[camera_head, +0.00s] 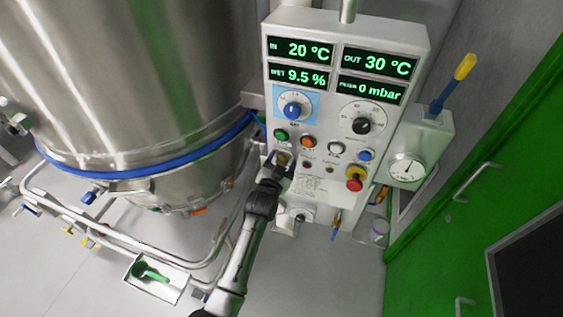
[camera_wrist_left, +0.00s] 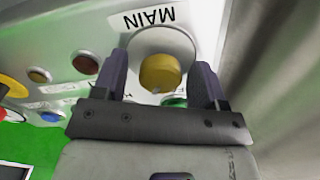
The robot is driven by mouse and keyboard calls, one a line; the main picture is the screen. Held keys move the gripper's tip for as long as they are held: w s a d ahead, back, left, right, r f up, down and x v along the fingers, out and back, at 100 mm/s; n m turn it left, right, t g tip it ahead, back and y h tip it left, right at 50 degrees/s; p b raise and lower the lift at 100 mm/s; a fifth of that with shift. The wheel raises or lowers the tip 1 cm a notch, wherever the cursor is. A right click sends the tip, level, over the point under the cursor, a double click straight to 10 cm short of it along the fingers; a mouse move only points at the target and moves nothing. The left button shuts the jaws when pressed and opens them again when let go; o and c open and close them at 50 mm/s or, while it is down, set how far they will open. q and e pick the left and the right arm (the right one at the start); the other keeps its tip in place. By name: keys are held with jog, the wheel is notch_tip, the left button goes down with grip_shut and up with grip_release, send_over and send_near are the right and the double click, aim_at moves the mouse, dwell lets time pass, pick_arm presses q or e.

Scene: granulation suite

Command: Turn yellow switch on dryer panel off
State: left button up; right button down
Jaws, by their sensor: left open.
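The dryer panel (camera_head: 316,178) is a white box with green displays, knobs and buttons. The yellow switch (camera_wrist_left: 160,73), a round knob under a label reading MAIN, sits between the two fingers of my left gripper (camera_wrist_left: 162,80) in the left wrist view. The fingers are open, one on each side of it, and I cannot tell whether they touch it. In the head view my left gripper (camera_head: 279,163) is at the panel's lower left and mostly covers the yellow switch. My right gripper is not in view.
A red emergency button (camera_head: 354,184) on a yellow base is at the panel's lower right. Green (camera_head: 281,135), orange (camera_head: 308,142) and white (camera_head: 336,147) buttons lie just above my gripper. The steel vessel (camera_head: 130,80) stands left, with pipes below. A green door (camera_head: 470,190) is right.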

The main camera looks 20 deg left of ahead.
pick_arm(q)
jog(key=c, duration=0.9)
jog(key=shift+c, duration=0.2)
jog(key=shift+r+n+p, duration=0.1)
jog(key=shift+n+p, duration=0.4)
jog(key=shift+n, duration=0.4)
jog(key=n+p, duration=0.1)
jog(key=n, duration=0.2)
jog(key=n+p, duration=0.1)
jog(key=n, duration=0.4)
jog(key=shift+a, duration=0.1)
jog(key=shift+n, duration=1.2)
